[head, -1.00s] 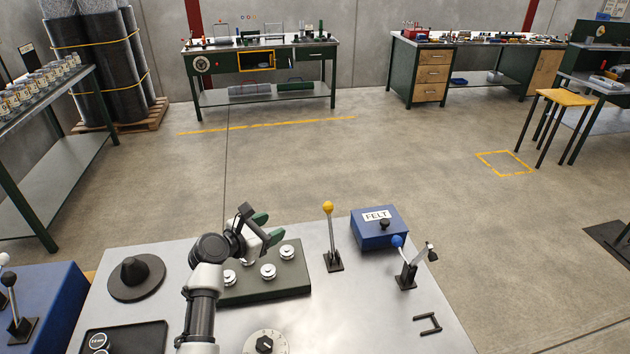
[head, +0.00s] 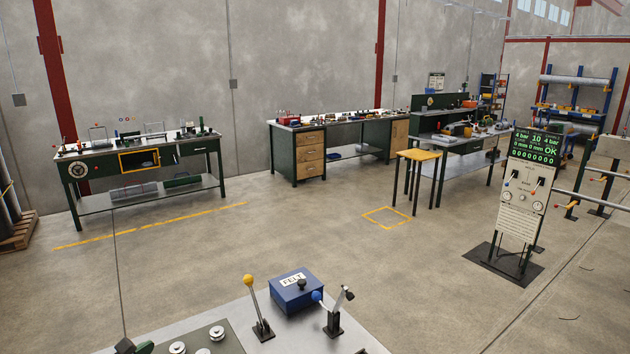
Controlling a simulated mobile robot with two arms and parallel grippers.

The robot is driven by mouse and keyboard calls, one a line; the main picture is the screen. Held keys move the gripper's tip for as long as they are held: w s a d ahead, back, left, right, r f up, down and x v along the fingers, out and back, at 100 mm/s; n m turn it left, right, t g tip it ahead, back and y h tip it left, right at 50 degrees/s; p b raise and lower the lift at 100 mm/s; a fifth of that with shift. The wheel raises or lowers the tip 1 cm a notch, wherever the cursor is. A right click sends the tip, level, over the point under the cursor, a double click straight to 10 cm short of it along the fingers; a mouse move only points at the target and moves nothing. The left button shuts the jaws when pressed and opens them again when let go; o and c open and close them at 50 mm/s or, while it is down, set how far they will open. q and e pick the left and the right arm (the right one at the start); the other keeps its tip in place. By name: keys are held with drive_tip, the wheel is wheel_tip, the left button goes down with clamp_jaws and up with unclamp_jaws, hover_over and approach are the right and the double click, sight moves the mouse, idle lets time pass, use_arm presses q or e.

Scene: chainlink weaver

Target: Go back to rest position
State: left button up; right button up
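Only a small part of my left gripper (head: 133,347) shows, a dark piece and a green finger at the bottom left edge of the head view. It is beside the green plate (head: 228,342) with silver knobs on the metal bench top. The rest of the gripper and its arm are cut off by the frame, so whether it is open or shut is hidden. My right gripper is not in view.
The bench top (head: 345,338) carries a yellow-knobbed lever (head: 256,308), a blue FELT box (head: 297,292) and a blue-knobbed lever (head: 328,310). A control panel (head: 525,190) stands at right. Workbenches and a yellow stool (head: 418,155) stand beyond open floor.

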use_arm(q)
drive_tip(key=s+d+f+m+g+y, duration=0.1)
drive_tip(key=s+d+f+m+g, duration=0.25)
drive_tip(key=s+m, duration=0.5)
drive_tip(key=s+d+f+m+g+y, duration=0.1)
drive_tip(key=s+d+f+m+g, duration=0.3)
drive_tip(key=s+m, duration=0.4)
drive_tip(key=s+d+r+m+g+y, duration=0.1)
drive_tip(key=s+d+m+g+y, duration=0.3)
drive_tip(key=s+m, duration=1.1)
wheel_tip(320, 180, down, 32)
drive_tip(key=f+h+b, duration=0.1)
drive_tip(key=b, duration=0.6)
drive_tip(key=s+a+f+b, duration=0.1)
drive_tip(key=s+f+b, duration=0.1)
drive_tip(key=s+f, duration=0.6)
drive_tip(key=s+a+f+g+b, duration=0.1)
drive_tip(key=s+f+b, duration=0.2)
drive_tip(key=s+f, duration=0.6)
wheel_tip(320, 180, down, 4)
drive_tip(key=shift+f+b, duration=0.15)
drive_tip(key=shift+b, duration=0.15)
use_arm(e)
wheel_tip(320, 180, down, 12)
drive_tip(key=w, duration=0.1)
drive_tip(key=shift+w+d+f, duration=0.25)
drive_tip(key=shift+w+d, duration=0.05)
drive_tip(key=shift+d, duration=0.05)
